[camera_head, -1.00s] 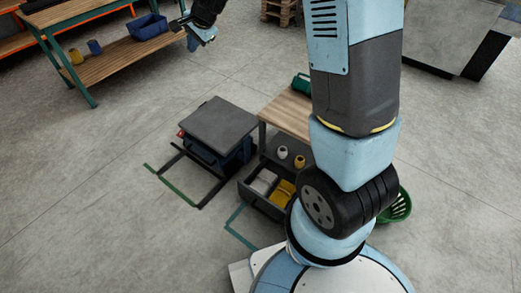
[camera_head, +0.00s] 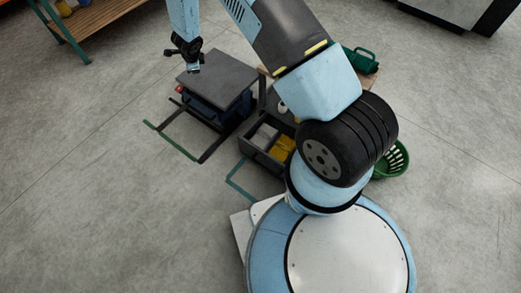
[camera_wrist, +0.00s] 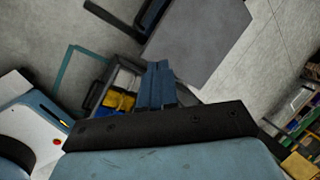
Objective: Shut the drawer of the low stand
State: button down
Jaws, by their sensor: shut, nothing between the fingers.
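The low stand (camera_head: 262,92) is left of my arm in the head view, its wooden top mostly hidden behind the arm. Its drawer (camera_head: 260,161) is pulled out toward the lower left, showing yellow items (camera_head: 281,148) and pale items inside. In the wrist view the open drawer (camera_wrist: 92,95) lies left of my fingers, its dark handle outward and the yellow items (camera_wrist: 120,102) visible.
A dark-topped lift cart (camera_head: 218,78) stands left of the stand, its handle frame on the floor. A green basket (camera_head: 392,160) is at right, and a green can (camera_head: 360,60) is on the stand's top.

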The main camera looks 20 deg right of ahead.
jog(key=s+d+f+m+g+h, duration=0.1)
jog(key=s+f+m, duration=0.15)
jog(key=f, duration=0.55)
jog(key=s+d+f+m+g+h, duration=0.1)
jog(key=s+f, duration=0.3)
jog(key=f, duration=0.4)
jog(key=s+d+f+m+h, duration=0.15)
jog(key=s+f, duration=0.25)
jog(key=f, duration=0.4)
jog(key=m+g+h, duration=0.3)
jog(key=h, duration=0.1)
send_near(265, 157)
jog(key=f, duration=0.1)
jog(key=d+f, duration=0.1)
jog(key=s+f, duration=0.1)
jog(key=shift+d+f, duration=0.15)
jog(key=shift+d, duration=0.15)
jog(key=shift+w+d, duration=0.4)
jog(key=shift+d, duration=0.25)
